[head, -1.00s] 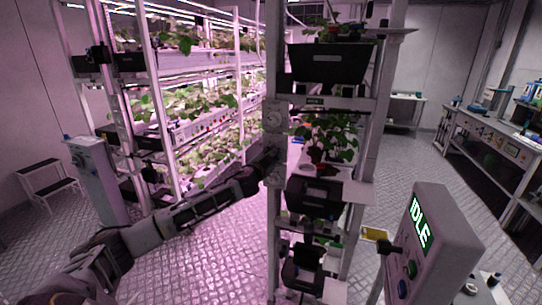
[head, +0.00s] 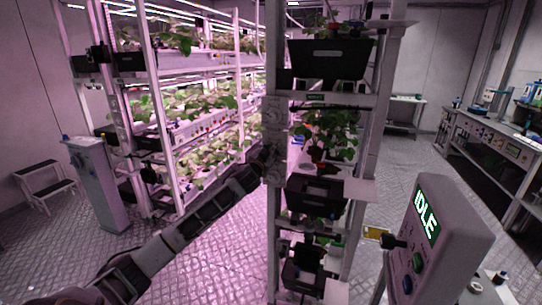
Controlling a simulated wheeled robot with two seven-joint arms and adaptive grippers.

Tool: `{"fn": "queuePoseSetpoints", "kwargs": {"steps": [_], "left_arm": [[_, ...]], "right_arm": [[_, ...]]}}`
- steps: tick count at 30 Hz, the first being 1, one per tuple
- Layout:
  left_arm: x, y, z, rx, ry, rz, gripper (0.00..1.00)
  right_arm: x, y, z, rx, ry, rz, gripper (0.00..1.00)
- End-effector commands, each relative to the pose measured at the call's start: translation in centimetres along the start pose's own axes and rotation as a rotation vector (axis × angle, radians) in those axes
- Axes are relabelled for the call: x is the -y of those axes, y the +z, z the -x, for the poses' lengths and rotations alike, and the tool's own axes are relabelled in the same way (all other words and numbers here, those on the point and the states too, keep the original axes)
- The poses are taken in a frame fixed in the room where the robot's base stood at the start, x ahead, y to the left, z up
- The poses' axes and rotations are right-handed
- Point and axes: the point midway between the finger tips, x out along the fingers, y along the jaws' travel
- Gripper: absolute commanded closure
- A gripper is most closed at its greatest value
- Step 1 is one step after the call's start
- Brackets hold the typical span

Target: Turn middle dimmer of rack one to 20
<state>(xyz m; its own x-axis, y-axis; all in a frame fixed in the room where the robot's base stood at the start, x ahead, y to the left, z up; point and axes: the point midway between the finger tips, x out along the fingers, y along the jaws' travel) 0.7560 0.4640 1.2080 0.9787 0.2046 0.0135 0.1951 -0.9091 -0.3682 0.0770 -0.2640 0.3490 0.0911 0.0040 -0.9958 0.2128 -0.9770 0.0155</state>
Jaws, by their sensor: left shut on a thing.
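The near rack (head: 383,120) stands in the middle of the head view, with a pale post on its left side. A light dimmer box (head: 272,112) with a round dial is on the post at upper-shelf height. My left gripper (head: 268,160) is at the dimmer box below it, at mid-height on the post. It is shut on that middle dimmer's knob. The fingers and wrist hide the knob and most of its dial, so its setting cannot be read. My right gripper is not in view.
A control box (head: 452,240) reading IDLE stands at the right front. A lit plant rack (head: 175,125) fills the back left, with a pale cabinet (head: 97,180) and a step stool (head: 47,184) beside it. A workbench (head: 500,145) lines the right wall. Open floor lies between.

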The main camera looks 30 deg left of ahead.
Motion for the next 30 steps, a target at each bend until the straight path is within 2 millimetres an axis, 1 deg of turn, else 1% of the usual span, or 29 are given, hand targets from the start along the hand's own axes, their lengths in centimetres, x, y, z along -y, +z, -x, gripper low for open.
{"fn": "queuePoseSetpoints", "kwargs": {"steps": [3,14,30], "left_arm": [[-0.22,0.22,0.01,0.000,0.000,0.082,0.99],[-0.24,0.17,0.01,-0.005,-0.006,0.317,0.99],[-0.28,0.10,-0.01,-0.011,-0.015,0.667,0.99]], "right_arm": [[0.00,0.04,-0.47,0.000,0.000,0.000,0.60],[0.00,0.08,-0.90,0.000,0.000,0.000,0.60],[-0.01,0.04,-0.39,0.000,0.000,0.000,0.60]]}}
